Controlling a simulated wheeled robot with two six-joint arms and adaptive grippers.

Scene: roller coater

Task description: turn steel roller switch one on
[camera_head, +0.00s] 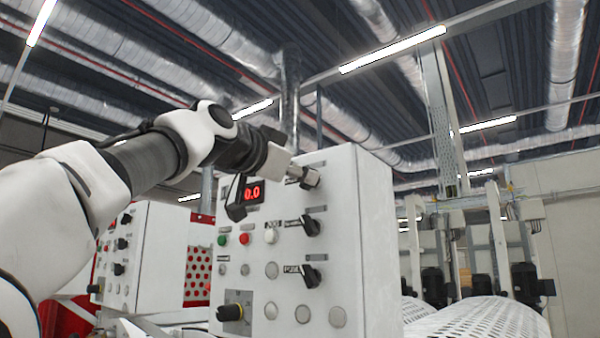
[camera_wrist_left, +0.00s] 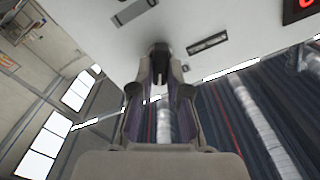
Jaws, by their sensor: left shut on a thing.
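A white control panel (camera_head: 345,215) has a column of black rotary switches on its front; their labels are too small to read. My left gripper (camera_head: 306,177) is at the top switch, near the panel's upper right, and mostly covers it. In the left wrist view, the fingers (camera_wrist_left: 160,72) are shut on a black switch knob (camera_wrist_left: 160,50), which points along the fingers. The middle switch (camera_head: 311,226) and the lower switch (camera_head: 312,275) are free, with tilted handles. Which one is steel roller switch one cannot be told. My right gripper is out of view.
A red display (camera_head: 252,192) reads 0.0, left of the switches. Green (camera_head: 222,240) and red (camera_head: 244,239) buttons sit below it, and a black knob (camera_head: 229,312) on a grey plate lower down. A second panel (camera_head: 150,250) stands left; a perforated roller (camera_head: 480,320) lies right.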

